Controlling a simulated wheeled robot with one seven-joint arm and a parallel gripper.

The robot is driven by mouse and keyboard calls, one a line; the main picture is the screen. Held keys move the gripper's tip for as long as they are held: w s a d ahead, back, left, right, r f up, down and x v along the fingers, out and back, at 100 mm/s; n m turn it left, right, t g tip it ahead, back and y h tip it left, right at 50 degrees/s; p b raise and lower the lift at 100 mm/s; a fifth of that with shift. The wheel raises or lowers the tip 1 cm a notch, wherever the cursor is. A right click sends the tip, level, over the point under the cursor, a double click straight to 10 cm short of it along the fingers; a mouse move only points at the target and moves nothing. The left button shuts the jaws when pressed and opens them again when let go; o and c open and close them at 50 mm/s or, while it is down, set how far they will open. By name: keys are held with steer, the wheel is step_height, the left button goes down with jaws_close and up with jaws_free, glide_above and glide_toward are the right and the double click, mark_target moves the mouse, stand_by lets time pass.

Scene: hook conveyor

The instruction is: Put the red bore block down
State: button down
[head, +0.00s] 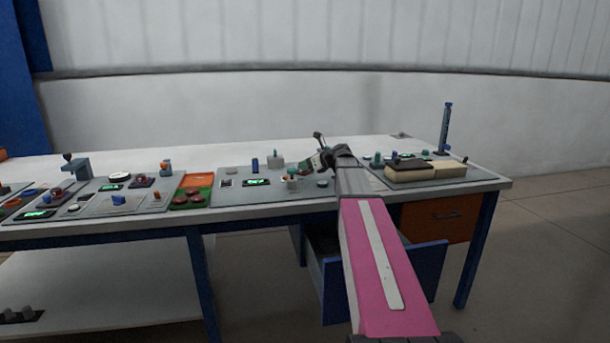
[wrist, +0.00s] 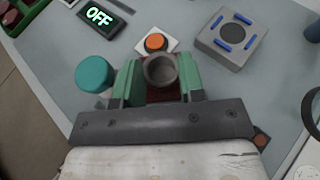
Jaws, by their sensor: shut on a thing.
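My gripper (wrist: 160,82) has its two green fingers shut on the dark red bore block (wrist: 162,95). A grey round cup-like part (wrist: 161,69) with an open bore shows at the block's top, between the fingers. Most of the block is hidden by the fingers and the dark gripper bar. I cannot tell whether its underside touches the grey panel (wrist: 55,55). In the head view my gripper (head: 308,167) is low over the middle panel of the bench, and the block cannot be made out there.
A tray (head: 195,180) stands left. An open drawer (head: 335,285) juts below the bench.

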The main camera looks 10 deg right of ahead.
mark_target(308, 172)
steer(key=shift+f, duration=1.95)
steer(key=shift+a, duration=0.1)
steer(key=c, duration=1.1)
jaws_free()
steer(key=shift+f, duration=0.15)
steer(key=o, duration=0.4)
